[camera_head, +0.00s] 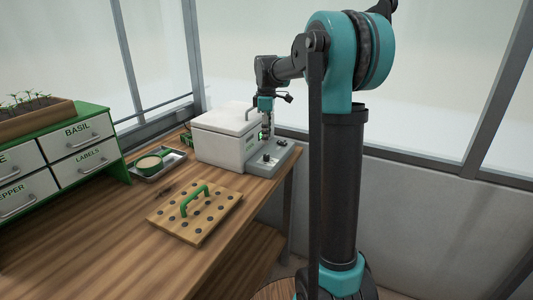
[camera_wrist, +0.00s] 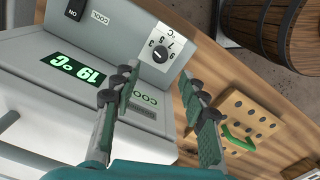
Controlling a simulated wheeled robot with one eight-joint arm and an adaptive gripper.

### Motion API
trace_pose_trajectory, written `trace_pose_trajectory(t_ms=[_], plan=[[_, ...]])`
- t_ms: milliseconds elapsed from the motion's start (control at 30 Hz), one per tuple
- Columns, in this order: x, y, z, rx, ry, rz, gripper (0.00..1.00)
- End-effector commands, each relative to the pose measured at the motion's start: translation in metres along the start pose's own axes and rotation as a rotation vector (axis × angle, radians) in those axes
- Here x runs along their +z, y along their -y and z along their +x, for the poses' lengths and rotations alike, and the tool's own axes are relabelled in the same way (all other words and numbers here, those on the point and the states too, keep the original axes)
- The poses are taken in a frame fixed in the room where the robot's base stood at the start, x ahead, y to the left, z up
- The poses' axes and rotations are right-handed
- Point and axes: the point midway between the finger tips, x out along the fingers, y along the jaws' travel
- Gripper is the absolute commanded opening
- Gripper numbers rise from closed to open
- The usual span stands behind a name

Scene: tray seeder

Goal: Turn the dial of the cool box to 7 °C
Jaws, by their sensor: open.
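The cool box (camera_head: 222,148) is a white lidded box at the back of the bench, with a grey control panel (camera_head: 272,162) at its right side. In the wrist view, the dial (camera_wrist: 160,54) is a dark round knob on a pale plate with numbers, 3, 5 and 7 among them. A green-lit display (camera_wrist: 76,72) shows upside down and appears to read 19 °C. My gripper (camera_wrist: 158,76) is open, its fingertips apart on either side of the dial's near side in the picture. I cannot tell whether they touch it. The dial's exact setting is unclear.
A wooden board with holes and a green handle (camera_head: 194,203) lies on the bench in front. Green-framed labelled drawers (camera_head: 83,137) stand at far left.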

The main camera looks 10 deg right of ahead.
Motion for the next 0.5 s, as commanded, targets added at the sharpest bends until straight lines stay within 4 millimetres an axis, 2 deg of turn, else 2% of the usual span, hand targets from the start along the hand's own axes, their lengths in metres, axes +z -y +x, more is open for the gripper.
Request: trace_pose_trajectory(t_ms=[100,300,500], plan=[[0.0,0.0,0.025,0.0,0.0,0.0,0.43],[0.0,0.0,0.059,0.0,0.0,0.001,0.43],[0.0,0.0,0.077,0.0,0.0,0.001,0.43]])
